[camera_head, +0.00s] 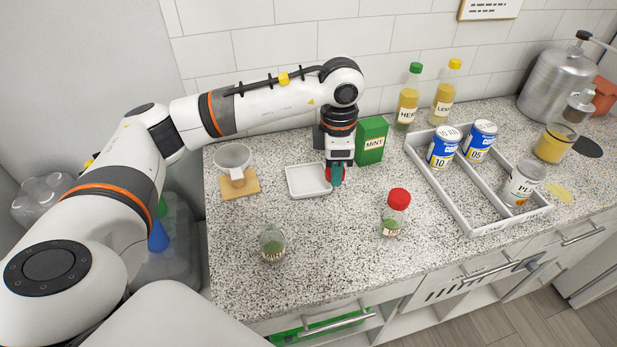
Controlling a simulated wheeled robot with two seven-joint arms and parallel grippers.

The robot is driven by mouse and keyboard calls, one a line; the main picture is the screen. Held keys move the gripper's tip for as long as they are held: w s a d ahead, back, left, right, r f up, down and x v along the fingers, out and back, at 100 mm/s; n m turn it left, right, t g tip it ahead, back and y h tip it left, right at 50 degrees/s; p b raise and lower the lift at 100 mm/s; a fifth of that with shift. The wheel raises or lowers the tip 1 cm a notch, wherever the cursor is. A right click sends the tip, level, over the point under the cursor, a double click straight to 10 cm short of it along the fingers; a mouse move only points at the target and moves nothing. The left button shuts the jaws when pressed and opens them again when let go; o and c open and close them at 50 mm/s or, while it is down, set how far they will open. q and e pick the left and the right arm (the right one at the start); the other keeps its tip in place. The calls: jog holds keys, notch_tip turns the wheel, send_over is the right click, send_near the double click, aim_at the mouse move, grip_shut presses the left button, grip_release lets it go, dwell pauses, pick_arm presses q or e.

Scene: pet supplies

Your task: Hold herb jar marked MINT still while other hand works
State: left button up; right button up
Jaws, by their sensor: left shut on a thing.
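My left gripper (335,178) points down at the right edge of a small white tray, in front of the green box. It is shut on a small teal-and-red thing, mostly hidden by the fingers; I cannot tell what it is. A clear jar with a red lid and green contents (392,226) stands on the counter to the right, apart from the gripper. A clear jar with green contents (272,245) stands at the front left. The small labels on both jars are too small to read surely. A green box marked MINT (371,142) stands behind the gripper. My right gripper is out of view.
The white tray (305,194) looks empty. A funnel (233,158) sits on a wooden stand (241,187) at left. A divided white crate (463,205) holds several cans at right. Two bottles (407,103) stand by the wall. The front middle counter is clear.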

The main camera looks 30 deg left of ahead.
pick_arm(q)
jog(key=n, duration=0.3)
jog(key=shift+w+a+r, duration=0.2)
jog(key=shift+a+r, duration=0.05)
jog(key=shift+a, duration=0.15)
jog(key=w+a+n, duration=0.1)
jog(key=a+n, duration=0.1)
jog(key=n, duration=0.7)
jog(key=r+n+p, duration=0.1)
jog(key=n+p, duration=0.2)
jog(key=n, duration=1.4)
send_over(308, 180)
notch_tip(308, 180, down, 9)
jog(key=shift+s+d+r+p, duration=0.1)
jog(key=shift+p, duration=0.7)
jog(key=shift+f, duration=0.3)
jog(key=shift+f, duration=0.1)
